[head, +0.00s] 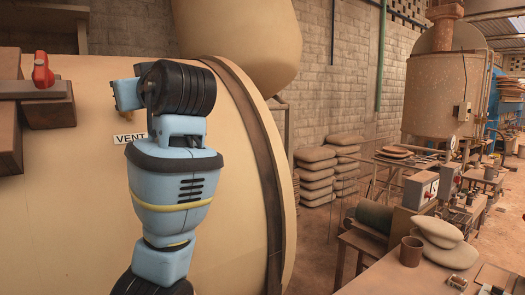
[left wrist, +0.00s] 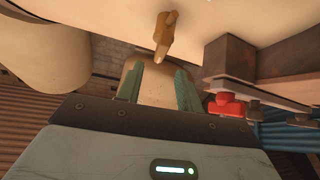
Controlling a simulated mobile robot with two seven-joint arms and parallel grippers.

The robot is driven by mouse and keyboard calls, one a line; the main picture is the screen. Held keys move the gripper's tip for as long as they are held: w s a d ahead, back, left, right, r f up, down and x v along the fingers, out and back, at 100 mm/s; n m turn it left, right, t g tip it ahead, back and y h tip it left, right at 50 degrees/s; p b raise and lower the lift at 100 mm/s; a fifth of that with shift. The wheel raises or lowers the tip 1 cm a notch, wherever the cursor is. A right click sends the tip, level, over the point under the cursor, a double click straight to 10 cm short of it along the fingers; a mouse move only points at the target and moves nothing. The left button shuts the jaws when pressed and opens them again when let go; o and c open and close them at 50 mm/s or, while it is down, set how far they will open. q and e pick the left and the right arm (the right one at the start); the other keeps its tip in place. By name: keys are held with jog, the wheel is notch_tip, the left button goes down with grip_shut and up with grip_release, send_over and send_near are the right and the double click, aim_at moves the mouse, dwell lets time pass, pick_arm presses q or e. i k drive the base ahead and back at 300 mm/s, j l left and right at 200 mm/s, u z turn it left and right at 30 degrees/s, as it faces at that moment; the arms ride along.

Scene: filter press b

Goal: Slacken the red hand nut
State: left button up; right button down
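The red hand nut (head: 42,70) stands on a brown bracket (head: 48,108) at the left edge of the head view. In the left wrist view the red nut (left wrist: 228,104) is right of my left gripper (left wrist: 158,70), clear of its fingers. The two teal fingers are apart, with nothing seen gripped between them. A brass tap-like fitting (left wrist: 165,36) points down just beyond the fingertips; I cannot tell how far away it is. In the head view my left arm rises in front of the vessel, and its fingers are hidden. My right gripper is not in view.
A large cream vessel (head: 85,215) with a VENT label (head: 129,138) fills the left. Brown blocks (left wrist: 232,58) and a metal bar are close to the nut. At right are a bench (head: 400,275) with sacks and a mug (head: 411,251), and stacked sacks (head: 316,176) behind.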

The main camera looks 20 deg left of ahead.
aim_at(41, 70)
jog(key=k+l, duration=0.15)
jog(key=l, duration=0.15)
jog(key=k+l, duration=0.1)
jog(key=l, duration=0.25)
jog(key=k+l, duration=0.15)
jog(key=l, duration=0.15)
jog(key=k+l, duration=0.1)
jog(key=l, duration=0.25)
